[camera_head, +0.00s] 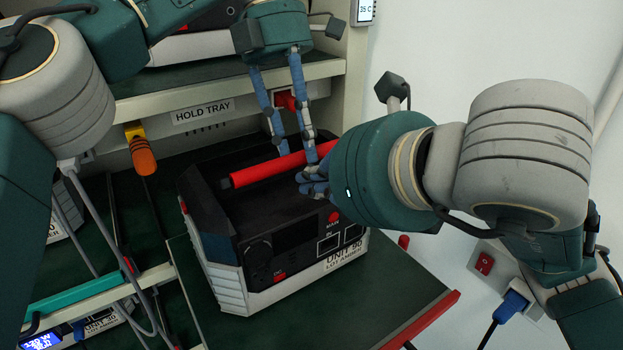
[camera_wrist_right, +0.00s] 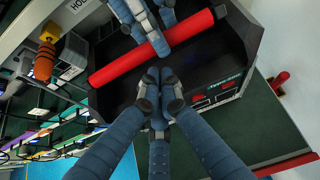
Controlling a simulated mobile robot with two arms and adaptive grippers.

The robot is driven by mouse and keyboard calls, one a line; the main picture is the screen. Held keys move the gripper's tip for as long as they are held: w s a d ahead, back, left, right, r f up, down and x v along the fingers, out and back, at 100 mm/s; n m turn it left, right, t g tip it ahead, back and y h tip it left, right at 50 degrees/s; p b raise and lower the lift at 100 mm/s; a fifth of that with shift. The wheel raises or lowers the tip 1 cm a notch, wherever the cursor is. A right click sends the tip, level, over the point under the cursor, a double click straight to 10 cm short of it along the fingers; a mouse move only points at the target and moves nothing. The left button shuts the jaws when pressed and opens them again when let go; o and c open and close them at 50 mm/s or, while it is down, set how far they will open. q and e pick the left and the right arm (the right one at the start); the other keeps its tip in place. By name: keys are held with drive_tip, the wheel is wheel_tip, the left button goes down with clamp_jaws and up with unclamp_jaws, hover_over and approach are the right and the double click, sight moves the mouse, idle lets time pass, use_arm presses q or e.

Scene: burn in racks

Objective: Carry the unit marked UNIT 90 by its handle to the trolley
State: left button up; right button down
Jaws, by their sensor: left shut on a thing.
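The unit marked UNIT 90 (camera_head: 290,262), a black and light grey box with a red bar handle (camera_head: 265,168) on top, stands on a dark green surface. My left gripper (camera_head: 295,150) comes down from above and is shut on the handle; its fingers also show across the red bar in the right wrist view (camera_wrist_right: 150,30). My right gripper (camera_wrist_right: 160,85) has its fingertips together beside the handle, over the unit's black top, with nothing visible between them. In the head view its fingers (camera_head: 314,185) are partly hidden by its own wrist. I cannot identify the trolley.
The dark green surface (camera_head: 400,285) has a red edge at the right. Other units and cables are at the lower left. A wall socket (camera_head: 487,263) is at the right.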

drive_tip(key=shift+w+a+f, duration=0.15)
drive_tip(key=shift+w+a+r, duration=0.15)
drive_tip(key=shift+w+r, duration=0.15)
drive_tip(key=shift+r, duration=0.25)
use_arm(q)
drive_tip(key=shift+s+d, duration=0.15)
use_arm(e)
drive_tip(key=shift+r, duration=0.1)
use_arm(q)
drive_tip(key=o, duration=0.9)
